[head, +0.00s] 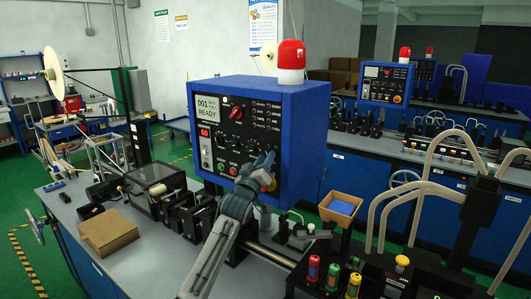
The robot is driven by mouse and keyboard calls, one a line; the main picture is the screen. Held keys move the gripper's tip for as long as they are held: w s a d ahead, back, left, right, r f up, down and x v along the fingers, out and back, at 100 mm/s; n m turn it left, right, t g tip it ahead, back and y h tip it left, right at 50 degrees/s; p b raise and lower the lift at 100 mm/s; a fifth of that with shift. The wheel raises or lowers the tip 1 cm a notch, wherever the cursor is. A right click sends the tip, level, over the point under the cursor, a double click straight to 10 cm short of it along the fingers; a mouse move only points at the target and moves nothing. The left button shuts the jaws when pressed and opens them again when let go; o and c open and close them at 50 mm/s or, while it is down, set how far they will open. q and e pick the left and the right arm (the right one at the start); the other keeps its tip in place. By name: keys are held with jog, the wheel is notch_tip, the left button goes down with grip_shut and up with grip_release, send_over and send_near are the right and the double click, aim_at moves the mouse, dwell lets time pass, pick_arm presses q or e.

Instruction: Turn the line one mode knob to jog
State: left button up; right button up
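The blue control box (308,130) stands on the near bench, with a black front panel and a lit display (207,110) reading "001 READY". A red knob (236,113) sits high on the panel, right of the display. I cannot read its mode labels or exact setting. My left gripper (266,158) is in front of the panel's lower right, below and right of the red knob and apart from it in the picture. Its finger gap is too small to judge. It partly hides a red and yellow button (270,182). My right gripper is not in view.
A red beacon (291,62) tops the box. A brown carton (108,232) lies on the bench at left. A similar box (385,82) stands on the far bench.

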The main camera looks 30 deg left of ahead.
pick_arm(q)
jog(key=shift+w+r, duration=0.1)
jog(key=shift+w, duration=0.2)
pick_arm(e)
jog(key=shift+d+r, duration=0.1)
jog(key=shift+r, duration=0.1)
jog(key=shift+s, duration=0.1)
pick_arm(q)
jog(key=c, duration=0.6)
jog(key=shift+c, duration=0.2)
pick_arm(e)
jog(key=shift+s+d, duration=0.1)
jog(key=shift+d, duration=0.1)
